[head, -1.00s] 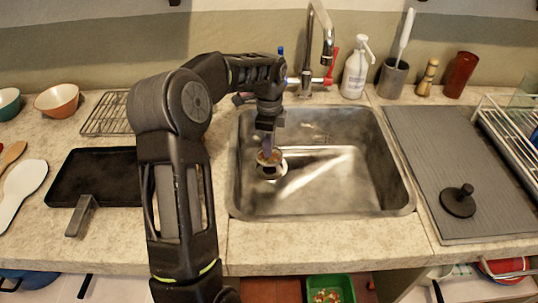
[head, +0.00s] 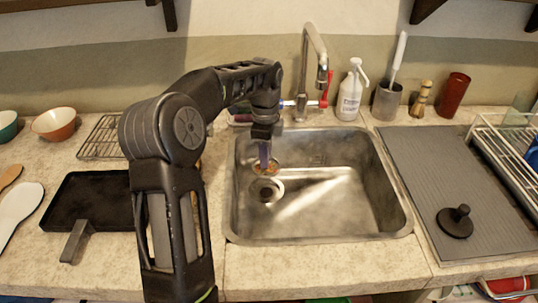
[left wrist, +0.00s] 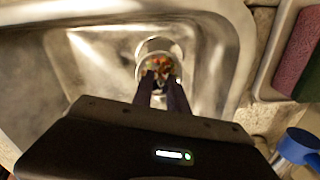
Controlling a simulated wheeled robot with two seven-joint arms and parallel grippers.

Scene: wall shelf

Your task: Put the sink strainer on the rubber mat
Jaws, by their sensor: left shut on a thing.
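The sink strainer (head: 266,170), a small round piece with coloured bits in it, hangs from my left gripper (head: 265,158) inside the sink. The gripper is shut on it, just above the drain hole (head: 267,190). In the left wrist view the strainer (left wrist: 158,62) sits at the fingertips, with the drain behind it. The rubber mat (head: 425,170) is grey and ribbed, and lies on the counter right of the sink. My right gripper is not in view.
A black round stopper with a knob (head: 456,222) stands on the mat's front part. The steel sink (head: 340,225) has raised walls, and the faucet (head: 310,60) rises behind it. A white dish rack (head: 505,150) borders the mat at right. The mat's middle is clear.

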